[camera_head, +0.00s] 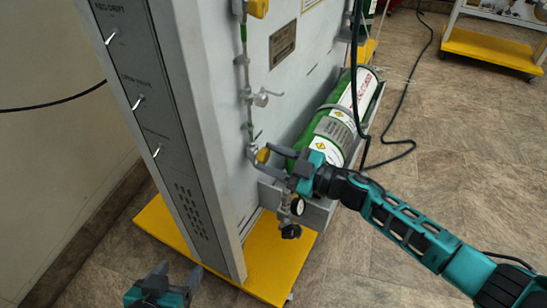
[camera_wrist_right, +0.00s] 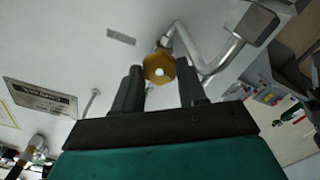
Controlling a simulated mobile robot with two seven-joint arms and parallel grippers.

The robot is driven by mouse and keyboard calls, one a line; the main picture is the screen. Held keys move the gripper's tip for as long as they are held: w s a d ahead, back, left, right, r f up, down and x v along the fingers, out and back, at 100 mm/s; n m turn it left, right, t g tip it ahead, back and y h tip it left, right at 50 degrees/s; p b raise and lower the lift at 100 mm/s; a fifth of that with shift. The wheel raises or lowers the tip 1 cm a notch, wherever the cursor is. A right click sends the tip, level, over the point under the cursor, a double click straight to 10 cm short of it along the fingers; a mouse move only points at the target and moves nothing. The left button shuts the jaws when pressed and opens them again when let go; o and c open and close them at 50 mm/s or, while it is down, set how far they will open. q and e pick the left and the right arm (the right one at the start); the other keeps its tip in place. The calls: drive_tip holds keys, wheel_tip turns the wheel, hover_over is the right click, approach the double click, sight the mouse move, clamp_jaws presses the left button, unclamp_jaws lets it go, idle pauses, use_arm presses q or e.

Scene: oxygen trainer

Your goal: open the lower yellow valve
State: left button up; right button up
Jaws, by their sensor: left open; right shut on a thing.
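The lower yellow valve (camera_head: 263,156) is a small yellow handle on the pipe run along the grey panel. My right gripper (camera_head: 280,163) reaches it from the right and is shut on it. In the right wrist view the round yellow valve (camera_wrist_right: 159,67) sits between the tips of the two dark fingers, with a bent metal pipe beside it. In the head view the fingers partly hide the valve. My left gripper (camera_head: 177,271) is open and empty at the lower edge of the head view, well away from the valve.
Another yellow valve (camera_head: 257,8) is higher on the same pipe. A grey lever (camera_head: 262,98) sits between them. Gauges (camera_head: 297,206) hang just below my right gripper, and a green cylinder (camera_head: 341,120) lies behind it. A yellow base (camera_head: 278,262) juts out below.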

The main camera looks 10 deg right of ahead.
idle(0.4)
drive_tip(key=o, duration=1.1)
drive_tip(key=shift+c, duration=0.2)
drive_tip(key=p+v, duration=0.2)
drive_tip(key=v, duration=1.1)
